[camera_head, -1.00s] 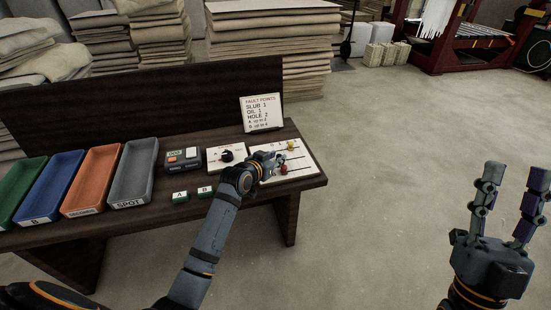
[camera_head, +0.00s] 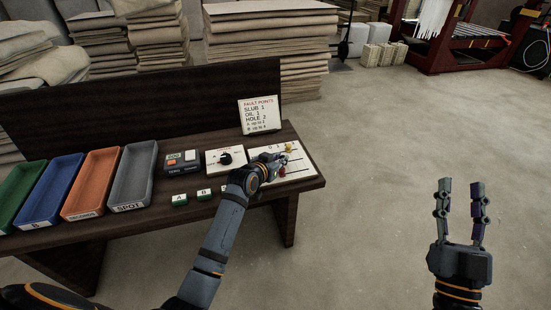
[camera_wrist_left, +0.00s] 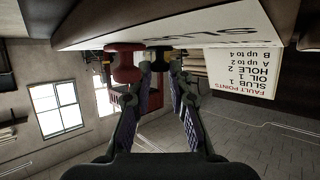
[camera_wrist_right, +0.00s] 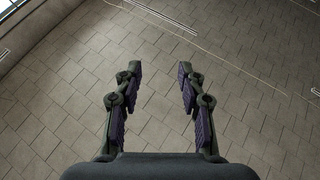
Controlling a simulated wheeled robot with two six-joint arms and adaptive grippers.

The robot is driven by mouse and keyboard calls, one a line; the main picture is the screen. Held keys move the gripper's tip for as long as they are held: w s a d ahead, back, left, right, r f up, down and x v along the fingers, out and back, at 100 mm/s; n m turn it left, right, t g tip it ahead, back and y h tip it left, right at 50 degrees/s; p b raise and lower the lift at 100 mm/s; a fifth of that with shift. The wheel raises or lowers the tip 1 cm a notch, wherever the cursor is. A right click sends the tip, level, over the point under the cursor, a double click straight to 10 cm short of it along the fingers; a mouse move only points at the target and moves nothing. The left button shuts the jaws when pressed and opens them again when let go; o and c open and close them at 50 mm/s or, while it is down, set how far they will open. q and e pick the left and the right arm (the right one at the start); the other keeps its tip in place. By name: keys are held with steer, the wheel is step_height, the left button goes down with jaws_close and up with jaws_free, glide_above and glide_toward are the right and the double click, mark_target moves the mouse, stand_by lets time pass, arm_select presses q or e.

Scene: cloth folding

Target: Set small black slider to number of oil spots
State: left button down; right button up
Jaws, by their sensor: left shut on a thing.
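A white slider board (camera_head: 301,168) lies at the right end of the bench. A yellow knob (camera_head: 289,148) and a red knob (camera_head: 283,171) show on its tracks. My left gripper (camera_head: 279,160) is over the board between these knobs. In the left wrist view its fingertips (camera_wrist_left: 160,63) are shut on the small black slider (camera_wrist_left: 157,52), right beside the red knob; the head view hides that slider behind the fingers. My right gripper (camera_head: 460,190) is open and empty over the floor, away from the bench; its spread fingers show in the right wrist view (camera_wrist_right: 160,80).
A fault points card (camera_head: 260,117) stands behind the board. A dial panel (camera_head: 213,168), a small grey device (camera_head: 181,161) and green-and-white A and B blocks (camera_head: 204,195) lie to the left. Coloured trays (camera_head: 133,178) fill the bench's left side. The floor at right is clear.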

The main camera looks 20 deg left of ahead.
arm_select(q)
steer(key=shift+w+d, duration=0.3)
steer(key=shift+d, duration=0.1)
arm_select(e)
steer(key=f, duration=0.1)
steer(key=w+f+g, duration=0.1)
steer(key=f, duration=0.1)
steer(key=f+g, duration=0.1)
steer(key=shift+w+f+h, duration=0.25)
steer(key=shift+f+h, duration=0.05)
steer(key=shift+f, duration=0.05)
arm_select(q)
steer(key=c, duration=1.5)
jaws_free()
steer(key=v, duration=1.2)
steer(key=shift+r, duration=0.15)
